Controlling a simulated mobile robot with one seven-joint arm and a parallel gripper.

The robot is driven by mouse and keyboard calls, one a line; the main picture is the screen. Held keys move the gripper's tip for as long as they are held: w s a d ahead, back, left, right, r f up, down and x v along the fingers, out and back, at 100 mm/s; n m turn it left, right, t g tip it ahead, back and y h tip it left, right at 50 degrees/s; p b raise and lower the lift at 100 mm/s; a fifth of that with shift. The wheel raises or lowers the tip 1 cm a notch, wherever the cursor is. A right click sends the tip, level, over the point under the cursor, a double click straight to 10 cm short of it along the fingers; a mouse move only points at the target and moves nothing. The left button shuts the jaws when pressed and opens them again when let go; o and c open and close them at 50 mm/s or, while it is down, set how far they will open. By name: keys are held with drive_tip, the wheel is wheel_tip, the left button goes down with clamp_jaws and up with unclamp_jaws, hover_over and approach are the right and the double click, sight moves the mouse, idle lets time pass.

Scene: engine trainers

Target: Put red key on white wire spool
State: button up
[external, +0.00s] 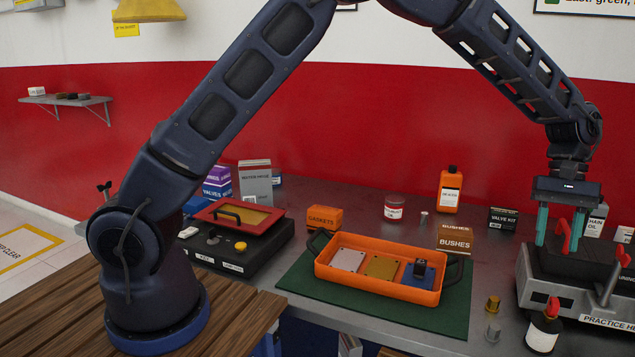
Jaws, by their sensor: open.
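My gripper (560,236) points down over the dark-topped unit labelled "PRACTICE" at the right, its two teal fingers apart. An upright red piece (563,232), which looks like the red key, stands between the fingers; I cannot tell whether either finger touches it. A second red piece (622,255) stands on a grey post farther right on the same unit (600,317). I cannot surely pick out the white wire spool; a small pale cylinder (424,218) stands on the grey bench behind the orange tray.
The orange tray (375,288) on a green mat (300,280) holds flat plates and a dark blue part. Boxes and an orange bottle (450,190) line the back.

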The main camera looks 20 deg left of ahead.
drive_tip(key=w+a+r+t+h, duration=0.1)
drive_tip(key=w+a+r, duration=0.45)
drive_tip(key=a, duration=0.25)
drive_tip(key=w+a+r+t, duration=0.1)
drive_tip(key=w+a+r, duration=0.4)
drive_tip(key=a, duration=0.4)
drive_tip(key=a+r+t+h, duration=0.1)
drive_tip(key=a+r, duration=0.4)
drive_tip(key=a, duration=0.6)
drive_tip(key=a+r+t, duration=0.1)
drive_tip(key=a+r, duration=0.4)
drive_tip(key=a, duration=0.5)
drive_tip(key=s+a+t, duration=0.1)
drive_tip(key=s+a, duration=0.5)
drive_tip(key=a, duration=0.4)
drive_tip(key=s+a+t+y, duration=0.1)
drive_tip(key=s+a+t, duration=0.1)
drive_tip(key=s+a, duration=0.4)
drive_tip(key=s+a+t+y, duration=0.1)
drive_tip(key=s+a, duration=0.6)
drive_tip(key=a, duration=0.8)
drive_tip(key=shift+a+f+t, duration=0.2)
drive_tip(key=shift+f+t, duration=0.1)
drive_tip(key=shift+t, duration=0.2)
